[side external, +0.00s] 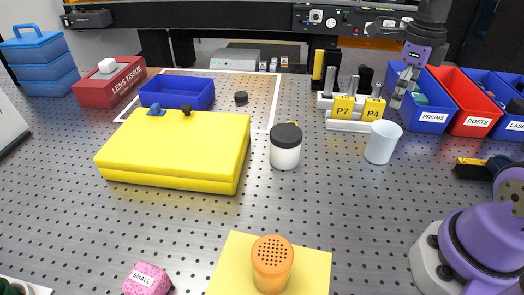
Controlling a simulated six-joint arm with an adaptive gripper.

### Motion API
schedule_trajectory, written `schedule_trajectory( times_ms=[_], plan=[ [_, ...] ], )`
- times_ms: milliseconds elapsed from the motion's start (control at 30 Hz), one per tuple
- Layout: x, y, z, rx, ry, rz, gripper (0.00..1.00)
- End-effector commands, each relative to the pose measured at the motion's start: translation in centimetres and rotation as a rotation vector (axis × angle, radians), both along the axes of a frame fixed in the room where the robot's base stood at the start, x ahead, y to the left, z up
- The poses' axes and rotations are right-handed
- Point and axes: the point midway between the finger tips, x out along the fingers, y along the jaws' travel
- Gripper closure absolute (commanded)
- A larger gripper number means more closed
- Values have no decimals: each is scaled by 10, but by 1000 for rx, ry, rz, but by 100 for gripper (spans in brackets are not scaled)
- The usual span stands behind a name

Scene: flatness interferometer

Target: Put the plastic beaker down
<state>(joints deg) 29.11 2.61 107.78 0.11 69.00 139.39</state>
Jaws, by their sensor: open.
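A plain white cup, which I take to be the plastic beaker (380,143), stands on the perforated metal table (345,205) at right of centre. It looks upright, with its open rim up. My gripper (398,100) points down above and slightly right of the beaker's rim in the side external view. It is open, with nothing seen between its fingers. A gap shows between the fingertips and the rim. The fingers are small here, and their depth relative to the beaker is hard to judge.
Yellow P7 (343,107) and P4 (373,109) blocks stand just behind the beaker. Blue PRISMS (433,117) and red POSTS (478,122) bins lie to the right. A dark-lidded jar (285,150) and yellow case (175,150) are left. Free table lies in front.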

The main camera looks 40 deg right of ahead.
Motion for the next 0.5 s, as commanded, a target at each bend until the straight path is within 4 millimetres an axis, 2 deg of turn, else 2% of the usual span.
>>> schedule_trajectory(
  times_ms=[67, 167, 300, 500],
  plan=[
    [0, 8, 6, -13, -20, 127, 1],
    [-2, 27, 13, -52, -62, 459, 1],
    [-9, 63, 23, -166, -128, 1131, 1],
    [-26, 107, 27, -412, -152, 2078, 1]
  ],
)
